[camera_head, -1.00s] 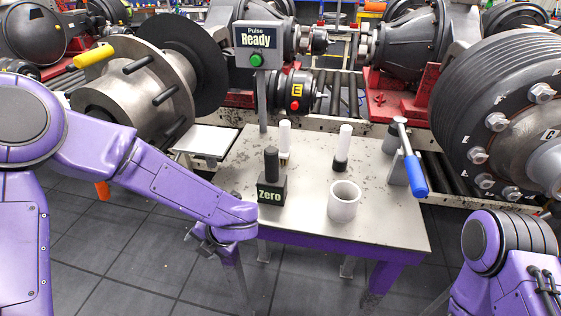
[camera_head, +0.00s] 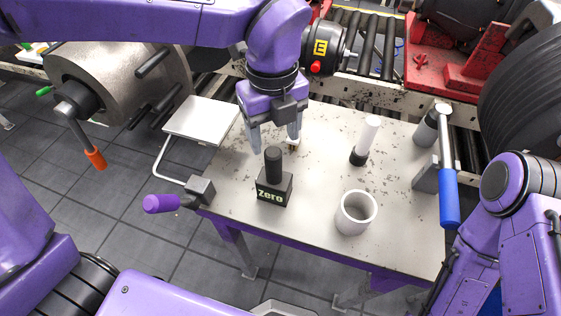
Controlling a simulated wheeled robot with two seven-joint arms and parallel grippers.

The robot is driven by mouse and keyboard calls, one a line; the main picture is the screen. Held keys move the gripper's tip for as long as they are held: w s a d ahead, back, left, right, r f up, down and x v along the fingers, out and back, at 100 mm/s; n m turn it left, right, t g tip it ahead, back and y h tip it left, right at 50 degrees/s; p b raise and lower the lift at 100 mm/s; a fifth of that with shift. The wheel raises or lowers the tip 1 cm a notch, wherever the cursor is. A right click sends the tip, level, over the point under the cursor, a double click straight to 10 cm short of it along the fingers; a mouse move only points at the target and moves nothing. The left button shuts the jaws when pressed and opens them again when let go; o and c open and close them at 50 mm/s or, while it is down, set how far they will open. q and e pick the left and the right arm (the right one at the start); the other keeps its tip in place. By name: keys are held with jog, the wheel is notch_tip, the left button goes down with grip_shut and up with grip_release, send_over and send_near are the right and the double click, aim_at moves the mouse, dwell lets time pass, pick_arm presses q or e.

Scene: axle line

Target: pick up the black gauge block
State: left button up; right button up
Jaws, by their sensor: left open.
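The black gauge block (camera_head: 273,188), marked "Zero", stands upright on the near left part of the table (camera_head: 310,200), with a black cylindrical post (camera_head: 273,163) on top. My left gripper (camera_head: 274,143) points down over the table, open, with its two fingers apart. In the picture it sits just above and behind the post; I cannot tell the exact height or depth gap. Nothing shows between the fingers except the table.
A white cup (camera_head: 355,212) stands right of the block. A white cylinder with a black base (camera_head: 365,140) stands behind the cup. A blue-handled lever (camera_head: 448,195) is at the table's right edge. A purple-handled clamp (camera_head: 165,203) is at the left corner.

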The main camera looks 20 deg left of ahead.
aim_at(272, 156)
pick_arm(q)
jog(key=f, duration=0.1)
jog(key=s+f, duration=0.2)
jog(key=shift+f, duration=0.35)
jog(key=f+p, duration=0.1)
jog(key=f, duration=0.1)
jog(key=w+f+p, duration=0.1)
jog(key=f, duration=0.2)
jog(key=shift+w+f, duration=0.15)
jog(key=shift+f, duration=0.1)
jog(key=shift+d+f, duration=0.1)
jog(key=shift+f, duration=0.05)
jog(key=shift+s, duration=0.25)
jog(key=shift+c, duration=0.4)
pick_arm(e)
jog(key=shift+s+d+r, duration=0.1)
jog(key=shift+s+r, duration=0.2)
jog(key=shift+r, duration=0.25)
jog(key=shift+s+r, duration=0.25)
jog(key=shift+r, duration=0.3)
pick_arm(q)
grip_shut()
jog(key=shift+w, duration=0.1)
